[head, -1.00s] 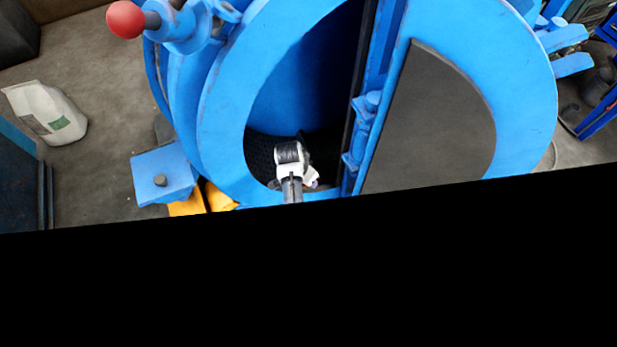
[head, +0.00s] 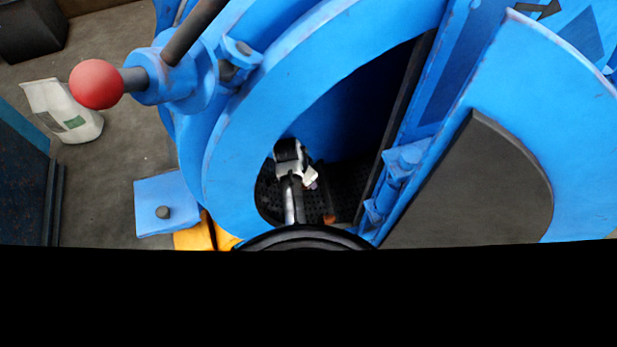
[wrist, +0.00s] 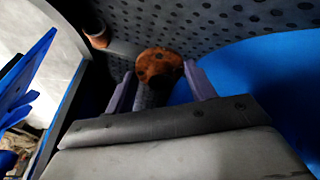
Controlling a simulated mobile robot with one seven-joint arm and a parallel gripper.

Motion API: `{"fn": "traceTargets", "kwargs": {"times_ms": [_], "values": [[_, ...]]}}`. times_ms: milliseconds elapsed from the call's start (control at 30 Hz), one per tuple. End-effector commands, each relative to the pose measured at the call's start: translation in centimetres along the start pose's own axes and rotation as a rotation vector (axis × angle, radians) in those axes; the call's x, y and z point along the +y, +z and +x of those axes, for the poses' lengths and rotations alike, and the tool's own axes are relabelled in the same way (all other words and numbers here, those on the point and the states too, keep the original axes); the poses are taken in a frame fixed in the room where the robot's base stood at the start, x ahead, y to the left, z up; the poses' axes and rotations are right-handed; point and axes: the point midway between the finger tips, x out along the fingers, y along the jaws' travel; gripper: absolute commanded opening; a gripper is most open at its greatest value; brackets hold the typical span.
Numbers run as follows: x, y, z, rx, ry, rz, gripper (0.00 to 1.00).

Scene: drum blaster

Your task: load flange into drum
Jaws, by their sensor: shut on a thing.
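The blue drum (head: 228,150) stands open, with its round mouth facing me. My gripper (head: 308,180) is inside the mouth, above the dark perforated floor (head: 345,180). In the wrist view, a rusty orange-brown round flange (wrist: 158,65) with dark holes sits between the two fingers of my gripper (wrist: 160,84). The gripper is shut on it, and perforated surface shows behind it. The flange cannot be made out between the fingers in the head view.
The open drum door (head: 470,190) with its dark panel stands to the right. A small rusty piece (wrist: 97,38) lies by the perforated surface. A red-knobbed lever (head: 97,84) juts out at upper left. A white bag (head: 68,112) stands on the floor.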

Motion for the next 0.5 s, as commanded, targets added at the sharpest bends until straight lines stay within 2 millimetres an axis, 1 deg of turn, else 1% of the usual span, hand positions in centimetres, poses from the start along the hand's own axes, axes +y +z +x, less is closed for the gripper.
{"fn": "traceTargets", "kwargs": {"times_ms": [433, 467, 500], "values": [[-0.26, 0.20, -0.12, 0.001, -0.001, 0.001, 0.26], [-0.27, 0.20, -0.12, 0.001, -0.001, 0.001, 0.56], [-0.26, 0.20, -0.12, 0.001, -0.001, 0.001, 0.61]]}}
